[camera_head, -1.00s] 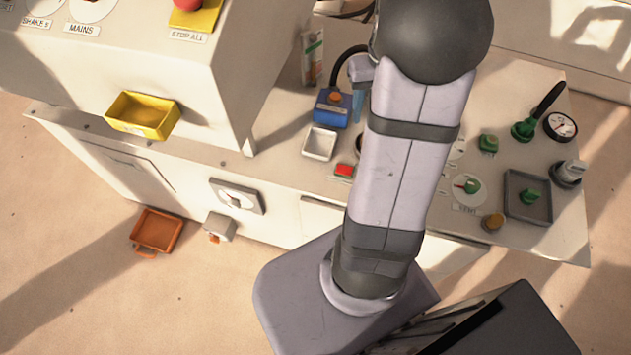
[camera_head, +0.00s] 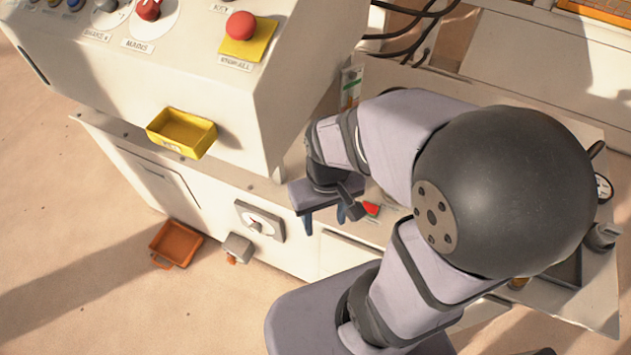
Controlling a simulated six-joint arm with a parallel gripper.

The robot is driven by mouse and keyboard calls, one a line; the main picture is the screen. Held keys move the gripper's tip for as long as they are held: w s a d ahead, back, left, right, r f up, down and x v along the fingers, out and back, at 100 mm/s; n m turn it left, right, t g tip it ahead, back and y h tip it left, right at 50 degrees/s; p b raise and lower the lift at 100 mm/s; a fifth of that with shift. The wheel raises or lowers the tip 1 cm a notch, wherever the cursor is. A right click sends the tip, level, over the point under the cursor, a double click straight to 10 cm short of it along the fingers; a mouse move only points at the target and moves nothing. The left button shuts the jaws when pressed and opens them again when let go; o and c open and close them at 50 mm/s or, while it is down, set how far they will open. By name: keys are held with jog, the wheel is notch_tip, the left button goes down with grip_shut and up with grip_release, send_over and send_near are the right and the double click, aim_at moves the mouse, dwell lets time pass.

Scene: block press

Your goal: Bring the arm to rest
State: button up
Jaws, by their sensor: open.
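My arm is folded, with its large dark elbow joint (camera_head: 515,190) high over the right part of the bench. The forearm reaches left from the elbow and the wrist bends down. My gripper (camera_head: 324,218) hangs near the bench's front edge, with its two blue fingers apart and nothing between them. A red block (camera_head: 371,208) shows just right of the gripper, partly covered by my arm. The arm hides most of the bench top behind it.
The machine cabinet with a red stop button (camera_head: 240,26) and a yellow bin (camera_head: 181,132) stands left of my gripper. An orange tray (camera_head: 175,243) lies on the floor. Cables (camera_head: 415,30) hang at the back.

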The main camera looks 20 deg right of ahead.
notch_tip(320, 180, up, 8)
jog(key=p, duration=0.8)
jog(key=shift+r, duration=0.15)
dwell(0.8)
